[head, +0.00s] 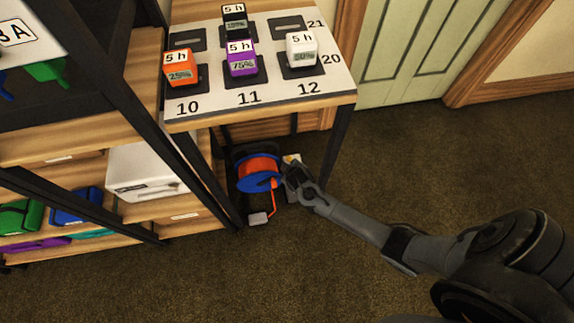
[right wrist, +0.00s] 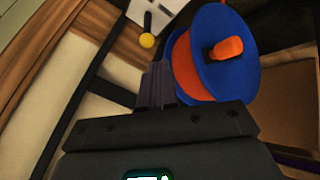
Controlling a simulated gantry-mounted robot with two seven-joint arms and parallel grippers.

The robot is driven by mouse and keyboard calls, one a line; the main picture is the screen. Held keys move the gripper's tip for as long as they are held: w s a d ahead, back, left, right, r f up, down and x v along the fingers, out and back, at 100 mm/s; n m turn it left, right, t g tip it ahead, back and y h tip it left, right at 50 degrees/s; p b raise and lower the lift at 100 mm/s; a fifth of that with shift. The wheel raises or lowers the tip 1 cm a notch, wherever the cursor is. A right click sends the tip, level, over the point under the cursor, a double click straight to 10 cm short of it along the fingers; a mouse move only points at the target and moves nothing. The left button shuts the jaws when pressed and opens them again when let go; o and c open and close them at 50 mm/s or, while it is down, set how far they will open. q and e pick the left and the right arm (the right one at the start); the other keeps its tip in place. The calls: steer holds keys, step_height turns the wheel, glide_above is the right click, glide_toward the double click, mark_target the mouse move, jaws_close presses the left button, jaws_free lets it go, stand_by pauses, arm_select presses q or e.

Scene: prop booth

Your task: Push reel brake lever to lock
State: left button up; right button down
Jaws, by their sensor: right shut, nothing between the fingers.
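The cable reel (head: 258,180) has blue flanges and an orange drum, and sits low under the table. It fills the upper right of the right wrist view (right wrist: 215,75), with an orange knob (right wrist: 226,48) on its blue flange. A lever with a yellow ball end (right wrist: 147,41) and a dark stem stands by a pale plate (right wrist: 165,12) beside the reel. My right gripper (right wrist: 158,68) is shut and empty, its fingertips just short of the yellow ball, with a small gap in the picture. In the head view my right gripper (head: 291,172) is right beside the reel. My left gripper is out of view.
The table (head: 260,112) above the reel holds several cube timers on a numbered sheet. Its dark leg (head: 335,150) stands close to my right arm. A shelf unit (head: 60,140) with boxes is on the left. Carpet (head: 400,180) is open on the right.

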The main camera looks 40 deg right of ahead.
steer(key=b+x, duration=0.7)
steer(key=x, duration=0.2)
steer(key=shift+w+d+f+b, duration=0.2)
steer(key=shift+w+f+b, duration=0.2)
steer(key=shift+b, duration=0.1)
